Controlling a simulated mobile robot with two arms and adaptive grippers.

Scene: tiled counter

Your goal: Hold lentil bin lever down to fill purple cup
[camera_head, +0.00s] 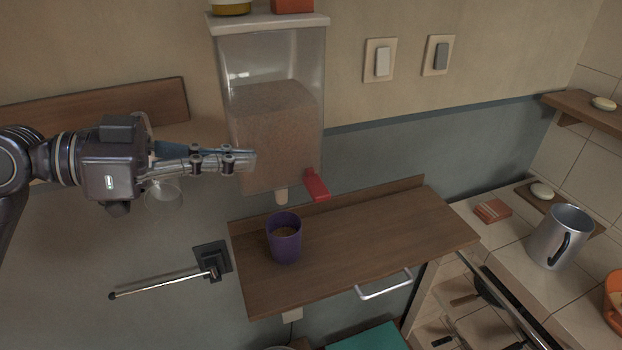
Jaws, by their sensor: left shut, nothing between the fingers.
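The lentil bin (275,75) is a clear wall dispenser, filled to roughly half or more with brown lentils. Its spout (281,195) is at the bottom, and its red lever (317,185) sticks out at the lower right. The purple cup (284,240) stands upright on the wooden shelf below the spout, with brown contents visible inside. My left gripper (250,160) comes in from the left with its fingers shut and empty. Its fingertips appear in front of the bin's lower left part, up and left of the lever. My right gripper is not in view.
The wooden shelf (400,235) has a metal handle (384,285) at its front. A metal bar on a black mount (212,261) juts out left of the shelf. A tiled counter at right holds a metal mug (560,237). Two switches (382,60) are on the wall.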

